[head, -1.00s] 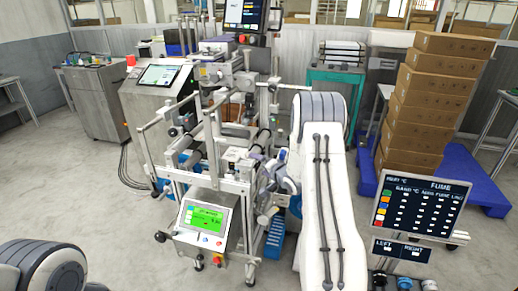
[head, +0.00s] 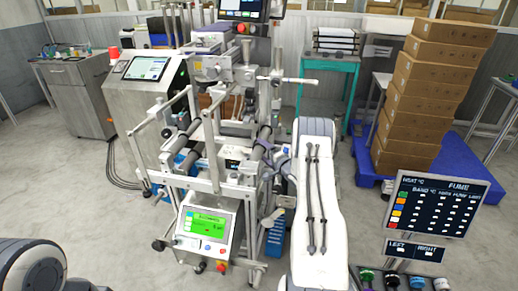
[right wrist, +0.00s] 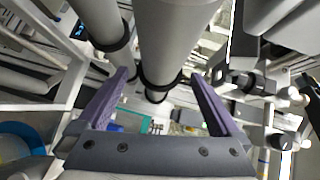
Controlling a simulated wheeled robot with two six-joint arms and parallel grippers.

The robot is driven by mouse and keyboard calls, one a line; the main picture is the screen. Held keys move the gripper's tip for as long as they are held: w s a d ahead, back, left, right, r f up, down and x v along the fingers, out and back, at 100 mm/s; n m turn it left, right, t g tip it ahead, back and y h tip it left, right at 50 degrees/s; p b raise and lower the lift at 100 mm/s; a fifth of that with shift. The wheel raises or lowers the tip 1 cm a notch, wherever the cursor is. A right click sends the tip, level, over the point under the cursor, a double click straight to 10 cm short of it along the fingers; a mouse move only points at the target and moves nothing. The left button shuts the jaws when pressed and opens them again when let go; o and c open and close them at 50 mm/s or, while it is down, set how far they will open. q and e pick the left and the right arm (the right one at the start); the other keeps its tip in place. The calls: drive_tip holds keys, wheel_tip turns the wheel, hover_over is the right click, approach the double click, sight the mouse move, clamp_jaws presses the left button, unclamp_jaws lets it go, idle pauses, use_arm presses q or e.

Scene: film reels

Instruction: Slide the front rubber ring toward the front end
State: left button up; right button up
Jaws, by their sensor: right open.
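In the right wrist view a thick grey roller (right wrist: 172,35) runs away from the camera, with a black rubber ring (right wrist: 160,82) around it. A second black ring (right wrist: 156,97) shows just beyond. My right gripper (right wrist: 159,73) is open, its purple fingers on either side of the roller near these rings; I cannot tell whether they touch. In the head view my right gripper (head: 274,160) is beside the right-hand roller (head: 263,140) of the metal machine; the rings are too small to tell apart there. My left gripper is out of view.
A thinner grey roller (right wrist: 100,22) with a dark ring lies close on the left in the wrist view. The machine's frame and a green-screen panel (head: 207,223) stand around the work area. Stacked boxes (head: 425,95) and a dark display (head: 438,203) are on the right.

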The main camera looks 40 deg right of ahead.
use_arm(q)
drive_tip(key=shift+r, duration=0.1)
use_arm(e)
drive_tip(key=shift+w+d+f, duration=0.1)
drive_tip(key=shift+w+f, duration=0.05)
drive_tip(key=shift+w, duration=0.6)
drive_tip(key=shift+w+f, duration=0.1)
drive_tip(key=shift+w, duration=0.6)
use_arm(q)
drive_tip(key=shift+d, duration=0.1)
